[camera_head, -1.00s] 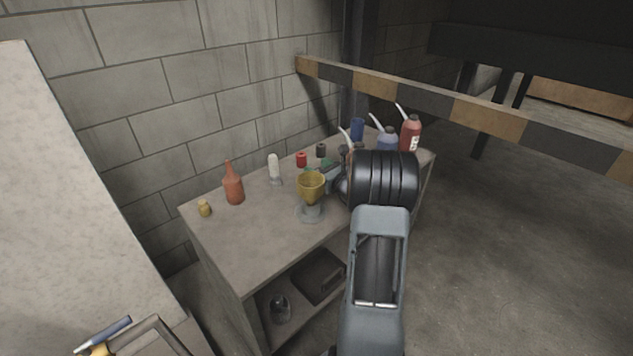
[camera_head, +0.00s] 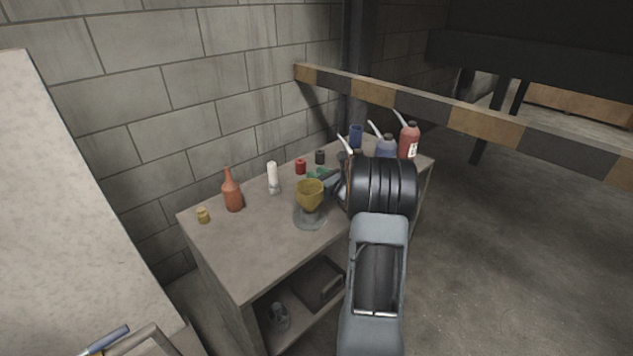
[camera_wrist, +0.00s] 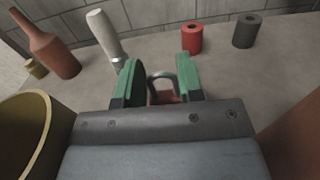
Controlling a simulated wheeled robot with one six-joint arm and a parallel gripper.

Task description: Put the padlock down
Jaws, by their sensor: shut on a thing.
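The padlock (camera_wrist: 166,97) shows in the wrist view between the green finger pads, with a grey shackle and part of a reddish body. My gripper (camera_wrist: 158,72) is shut on it; the gripper base hides the lower part of the padlock. In the head view my gripper (camera_head: 320,176) is over the workbench top (camera_head: 255,240), just behind the yellow goblet. The padlock cannot be made out there. Whether it touches the bench is unclear.
A yellow goblet (camera_head: 309,195) stands close to the gripper. An orange bottle (camera_head: 232,192), a white-handled tool (camera_head: 272,175), a red cylinder (camera_head: 300,166) and a dark cylinder (camera_head: 320,157) stand behind and left. Bottles crowd the right end. The front left of the bench is clear.

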